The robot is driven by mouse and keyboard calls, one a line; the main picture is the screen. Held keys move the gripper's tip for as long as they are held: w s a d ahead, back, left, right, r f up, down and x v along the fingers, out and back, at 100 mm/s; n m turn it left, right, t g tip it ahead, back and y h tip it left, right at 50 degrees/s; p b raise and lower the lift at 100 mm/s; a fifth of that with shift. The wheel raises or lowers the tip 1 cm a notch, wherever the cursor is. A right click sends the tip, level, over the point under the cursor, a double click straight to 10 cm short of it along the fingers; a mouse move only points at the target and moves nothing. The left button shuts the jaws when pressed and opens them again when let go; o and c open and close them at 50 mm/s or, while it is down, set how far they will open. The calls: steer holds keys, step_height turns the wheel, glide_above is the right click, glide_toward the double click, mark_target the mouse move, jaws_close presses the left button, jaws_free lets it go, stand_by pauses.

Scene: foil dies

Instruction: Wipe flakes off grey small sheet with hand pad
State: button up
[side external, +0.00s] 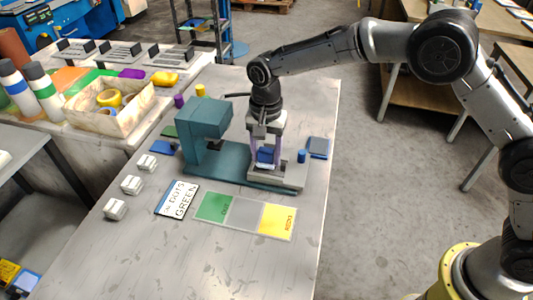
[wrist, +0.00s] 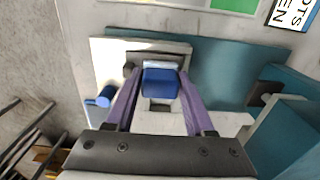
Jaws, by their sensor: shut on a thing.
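My gripper (side external: 265,148) has two purple fingers, and points down over the grey bed of the teal press. It is shut on a blue block (side external: 265,155), which looks like the hand pad. In the wrist view, the blue block (wrist: 160,83) sits between the fingertips (wrist: 158,75), with a pale strip at its far edge. A darker rectangular patch shows on the bed just below it; I cannot tell whether this is the grey small sheet. I cannot tell whether the block touches the bed. No flakes can be made out.
The teal press (side external: 207,135) stands close left of my gripper. A blue cylinder (side external: 301,155) and a dark blue flat item (side external: 318,147) are at the right. A green, grey and yellow mat (side external: 245,213) and a printed card (side external: 178,199) lie in front.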

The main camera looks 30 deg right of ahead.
steer(key=shift+r, duration=3)
steer(key=shift+n, duration=0.8)
steer(key=d+f, duration=0.1)
steer(key=d, duration=0.5)
steer(key=s+d+f, duration=0.1)
steer(key=d+f, duration=0.1)
steer(key=d, duration=0.4)
steer(key=s+d+f, duration=0.1)
steer(key=d, duration=0.6)
steer(key=shift+s+f, duration=0.1)
steer(key=shift+f, duration=0.1)
steer(key=shift+s+d+f+n, duration=0.35)
steer(key=shift+d+f+n, duration=0.15)
steer(key=shift+n, duration=0.75)
steer(key=shift+s+d+f+n, duration=0.4)
steer(key=shift+f+n, duration=0.2)
steer(key=shift+n, duration=0.6)
steer(key=shift+s+d+f+n, duration=0.4)
steer(key=shift+f+n, duration=0.15)
steer(key=shift+n, duration=0.7)
